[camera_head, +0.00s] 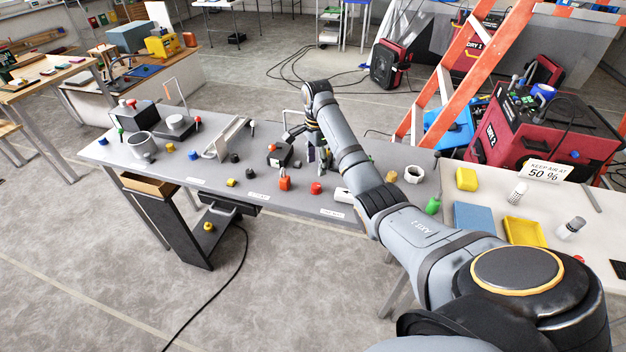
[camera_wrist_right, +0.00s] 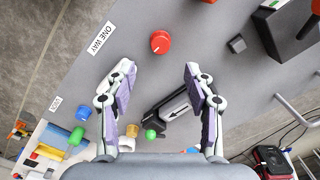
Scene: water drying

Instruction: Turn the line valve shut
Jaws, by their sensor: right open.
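A round red knob (camera_wrist_right: 160,42) with a pale mark on top sits on the grey bench in the right wrist view. It also shows in the head view (camera_head: 316,188). A dark body with a white arrow plate (camera_wrist_right: 177,108) lies nearer my wrist, with a green knob (camera_wrist_right: 150,134) beside it. I cannot tell for certain which part is the line valve. My right gripper (camera_wrist_right: 157,72) is open and empty above the bench, its fingertips apart on either side of the view, short of the red knob. It hangs down in the head view (camera_head: 320,168). My left gripper is not in view.
The grey bench (camera_head: 230,172) holds several small knobs and blocks. A red fitting (camera_head: 285,183) and a black box (camera_head: 279,154) stand left of the gripper. A ONE WAY label (camera_wrist_right: 101,38) lies near the bench edge. An orange ladder (camera_head: 470,62) stands behind.

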